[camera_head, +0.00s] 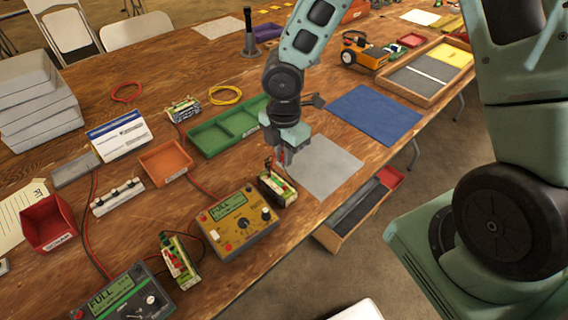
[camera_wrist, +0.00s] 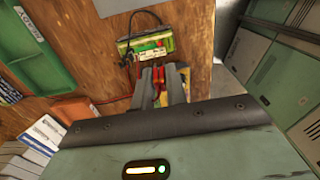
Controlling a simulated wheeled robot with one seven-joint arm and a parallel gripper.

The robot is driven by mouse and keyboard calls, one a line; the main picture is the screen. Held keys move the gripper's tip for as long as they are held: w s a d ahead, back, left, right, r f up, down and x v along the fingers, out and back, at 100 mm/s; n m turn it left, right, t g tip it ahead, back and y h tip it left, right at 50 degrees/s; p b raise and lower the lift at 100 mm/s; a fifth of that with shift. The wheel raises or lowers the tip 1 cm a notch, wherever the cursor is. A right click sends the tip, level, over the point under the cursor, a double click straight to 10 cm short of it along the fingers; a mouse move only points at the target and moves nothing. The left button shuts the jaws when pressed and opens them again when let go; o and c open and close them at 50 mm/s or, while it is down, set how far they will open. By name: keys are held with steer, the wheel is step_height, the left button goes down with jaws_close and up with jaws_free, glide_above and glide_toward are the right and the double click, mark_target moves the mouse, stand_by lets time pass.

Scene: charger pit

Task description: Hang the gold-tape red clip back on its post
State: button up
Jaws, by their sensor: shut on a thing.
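My gripper (camera_head: 283,160) is over the table beside a battery pack (camera_head: 277,188), shut on a small red clip. The red clip (camera_wrist: 158,82) shows between the fingertips in the wrist view; any gold tape on it is too small to make out. The battery pack, with green and white faces and a black lead arching over it, also shows in the wrist view (camera_wrist: 146,48), just beyond the fingertips. A gold charger (camera_head: 238,224) reading FULL stands left of and nearer than this pack. I cannot tell which post belongs to the clip.
A dark charger (camera_head: 128,292) and a second battery pack (camera_head: 179,262) stand near the front left. A green tray (camera_head: 226,127), an orange tray (camera_head: 166,163) and a white terminal strip (camera_head: 118,197) lie behind. A grey mat (camera_head: 328,167) and blue mat (camera_head: 373,114) are clear.

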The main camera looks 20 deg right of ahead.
step_height(320, 180, up, 2)
steer(key=shift+r, duration=0.1)
steer(key=shift+a+p, duration=0.1)
steer(key=shift+p, duration=0.2)
steer(key=a+f+b, duration=0.1)
steer(key=a+b, duration=0.1)
steer(key=a, duration=2)
steer(key=shift+s+f+b, duration=0.25)
steer(key=shift+s+b, duration=0.05)
steer(key=shift+s, duration=0.15)
steer(key=shift+f, duration=0.2)
steer(key=shift+f+b, duration=2.2)
steer(key=shift+f, duration=1.1)
steer(key=shift+f, duration=0.25)
